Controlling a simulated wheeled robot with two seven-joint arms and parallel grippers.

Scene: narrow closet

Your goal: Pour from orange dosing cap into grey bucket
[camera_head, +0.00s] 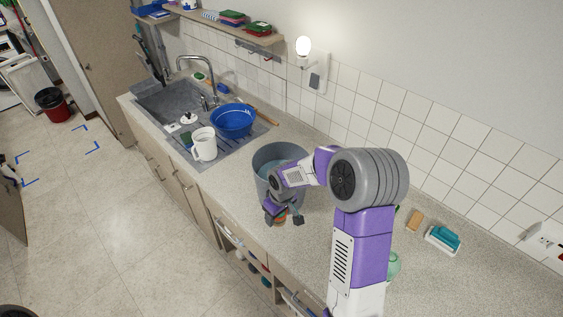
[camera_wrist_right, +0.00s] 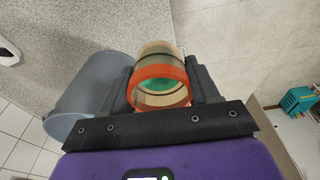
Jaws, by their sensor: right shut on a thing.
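The orange dosing cap (camera_wrist_right: 160,73) is between the two black fingers of my right gripper (camera_wrist_right: 161,88), which is shut on it. In the wrist view its round orange rim faces the camera, and green shows inside; I cannot tell whether this is liquid. In the head view only a small orange part (camera_head: 281,215) shows at my right gripper (camera_head: 284,214). The grey bucket (camera_head: 262,188) stands upright on the counter, partly hidden behind my right arm. The gripper is at its near side, outside the opening. The bucket also shows left of the cap in the wrist view (camera_wrist_right: 75,100). My left gripper is out of view.
A white mug (camera_head: 205,145) and a blue basin (camera_head: 232,120) stand by the sink (camera_head: 165,105). A sponge (camera_head: 414,220) and a white dish with a teal brush (camera_head: 443,239) lie on the right. A green item (camera_head: 393,265) is partly behind my arm. The tiled wall bounds the counter.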

